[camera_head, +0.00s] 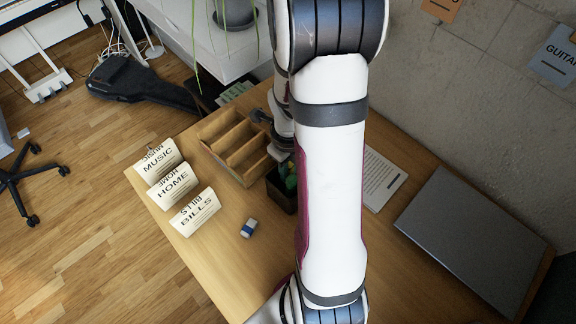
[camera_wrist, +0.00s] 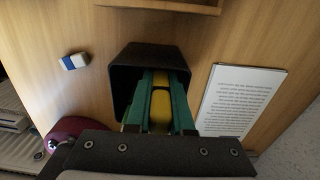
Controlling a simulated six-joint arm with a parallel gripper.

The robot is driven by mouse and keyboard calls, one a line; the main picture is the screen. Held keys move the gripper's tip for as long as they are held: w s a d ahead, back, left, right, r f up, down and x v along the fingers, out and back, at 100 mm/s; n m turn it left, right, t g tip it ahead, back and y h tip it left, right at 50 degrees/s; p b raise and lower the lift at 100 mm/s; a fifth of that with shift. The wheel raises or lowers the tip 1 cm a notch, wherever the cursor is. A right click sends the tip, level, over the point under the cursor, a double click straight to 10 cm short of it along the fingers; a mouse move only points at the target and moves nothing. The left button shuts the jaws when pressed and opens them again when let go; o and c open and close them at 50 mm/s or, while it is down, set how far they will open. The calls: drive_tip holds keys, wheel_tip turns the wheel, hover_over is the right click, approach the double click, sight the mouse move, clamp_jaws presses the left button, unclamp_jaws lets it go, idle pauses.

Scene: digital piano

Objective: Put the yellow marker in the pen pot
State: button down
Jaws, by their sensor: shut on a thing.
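The yellow marker (camera_wrist: 160,108) shows in the wrist view between the two green fingers of my gripper (camera_wrist: 160,80). The gripper is shut on it. The pen pot (camera_wrist: 123,82) is a dark, square, open-topped box. The fingers and marker overlap its opening and appear to reach into it; the marker's lower end and the pot's floor are hidden. In the head view the pen pot (camera_head: 279,193) stands on the desk, partly behind my arm, with some of the green fingers over it. I cannot make out the marker in the head view.
A wooden compartment tray (camera_head: 237,147) lies behind the pot. A blue and white eraser (camera_head: 249,228) is to its left, near several labelled cards (camera_head: 173,187). A printed sheet (camera_head: 382,180) and a grey laptop (camera_head: 470,240) are to the right. Bare desk surrounds the eraser.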

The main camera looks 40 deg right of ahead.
drive_tip(key=c, duration=1.1)
unclamp_jaws()
wheel_tip(320, 180, up, 13)
drive_tip(key=shift+r, duration=0.15)
drive_tip(key=s+a+r+n, duration=0.1)
drive_tip(key=s+a+n, duration=0.3)
drive_tip(key=n, duration=0.6)
drive_tip(key=s+a+n+y, duration=0.1)
drive_tip(key=s+a+n, duration=0.3)
drive_tip(key=a+n, duration=0.5)
drive_tip(key=s+a+r+n, duration=0.1)
drive_tip(key=s+a+n, duration=0.3)
drive_tip(key=a+n, duration=0.3)
drive_tip(key=shift+r+n+y, duration=0.2)
drive_tip(key=shift+n, duration=0.8)
drive_tip(key=shift+r+n+y, duration=0.15)
drive_tip(key=shift+n+y, duration=0.05)
drive_tip(key=shift+n, duration=0.8)
